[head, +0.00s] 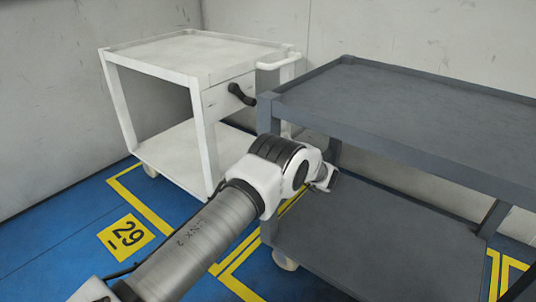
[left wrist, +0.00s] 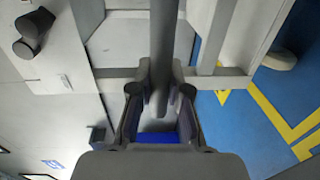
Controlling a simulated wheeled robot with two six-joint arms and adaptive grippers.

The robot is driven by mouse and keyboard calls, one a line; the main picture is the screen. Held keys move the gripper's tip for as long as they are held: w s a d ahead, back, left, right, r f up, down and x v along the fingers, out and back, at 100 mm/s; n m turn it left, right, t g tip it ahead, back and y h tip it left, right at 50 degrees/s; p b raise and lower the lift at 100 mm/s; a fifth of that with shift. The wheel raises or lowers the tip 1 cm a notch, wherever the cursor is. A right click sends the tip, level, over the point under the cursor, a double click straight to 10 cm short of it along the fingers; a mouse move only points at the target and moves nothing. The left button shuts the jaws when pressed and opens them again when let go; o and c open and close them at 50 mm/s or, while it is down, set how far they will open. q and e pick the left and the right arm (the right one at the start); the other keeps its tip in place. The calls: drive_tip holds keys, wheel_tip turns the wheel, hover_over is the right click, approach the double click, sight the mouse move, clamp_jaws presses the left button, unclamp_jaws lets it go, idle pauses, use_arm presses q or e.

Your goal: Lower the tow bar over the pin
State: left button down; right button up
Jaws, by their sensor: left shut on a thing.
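A grey bar (left wrist: 162,35), which looks like the tow bar, runs down from the top of the left wrist view. My left gripper (left wrist: 159,92) is shut on its near end, with one finger on each side. In the head view my left arm reaches between the white cart (head: 190,55) and the grey cart (head: 410,110), and the wrist hides the gripper and most of the bar. I cannot make out the pin in either view, nor tell how high the bar sits over it. My right gripper is not in view.
The carts stand close together. A black handle (head: 240,94) sticks out of the white cart's side; it also shows in the left wrist view (left wrist: 33,30). The blue floor (head: 55,245) with yellow markings is clear at the lower left. Walls close off the back.

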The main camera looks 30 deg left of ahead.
use_arm(q)
drive_tip(key=shift+s+a+f, duration=0.1)
drive_tip(key=shift+f, duration=0.25)
drive_tip(key=c, duration=1.1)
unclamp_jaws()
drive_tip(key=shift+r, duration=0.1)
drive_tip(key=shift+d, duration=0.35)
drive_tip(key=d, duration=1.1)
drive_tip(key=shift+s+d+r, duration=0.15)
drive_tip(key=shift+s+r, duration=0.25)
drive_tip(key=shift+r, duration=0.05)
